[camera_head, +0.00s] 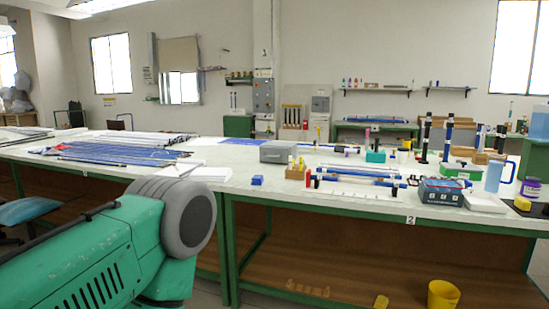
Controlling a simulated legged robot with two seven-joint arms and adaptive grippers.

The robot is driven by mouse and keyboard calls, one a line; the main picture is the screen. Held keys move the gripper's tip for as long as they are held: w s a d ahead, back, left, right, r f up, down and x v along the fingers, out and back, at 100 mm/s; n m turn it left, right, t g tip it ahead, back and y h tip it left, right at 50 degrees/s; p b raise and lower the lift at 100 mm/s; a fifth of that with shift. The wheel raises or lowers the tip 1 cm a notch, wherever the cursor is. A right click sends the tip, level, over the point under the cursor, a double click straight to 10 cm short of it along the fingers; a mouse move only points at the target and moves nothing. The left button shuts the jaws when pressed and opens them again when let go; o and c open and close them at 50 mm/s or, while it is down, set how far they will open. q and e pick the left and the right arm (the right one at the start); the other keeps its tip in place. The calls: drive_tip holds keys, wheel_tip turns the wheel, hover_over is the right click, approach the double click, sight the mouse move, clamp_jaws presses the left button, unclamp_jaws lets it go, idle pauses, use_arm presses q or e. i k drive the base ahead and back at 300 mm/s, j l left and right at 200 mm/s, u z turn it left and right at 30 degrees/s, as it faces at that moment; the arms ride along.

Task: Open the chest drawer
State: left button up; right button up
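No chest with a drawer can be made out for sure in the head view. A small green cabinet (238,126) stands far off by the back wall, and I cannot tell whether it has drawers. Neither of my grippers is in view.
A long white-topped workbench (348,213) with green legs crosses the view, holding rods, a grey box (279,152), a dark toolbox (441,192) and a blue jug (493,177). A yellow bucket (443,295) sits below. A blue stool (28,210) is at left.

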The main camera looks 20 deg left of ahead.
sight(266, 153)
drive_tip(key=i+j+z, duration=0.15)
drive_tip(key=i+j, duration=0.6)
drive_tip(key=j, duration=0.15)
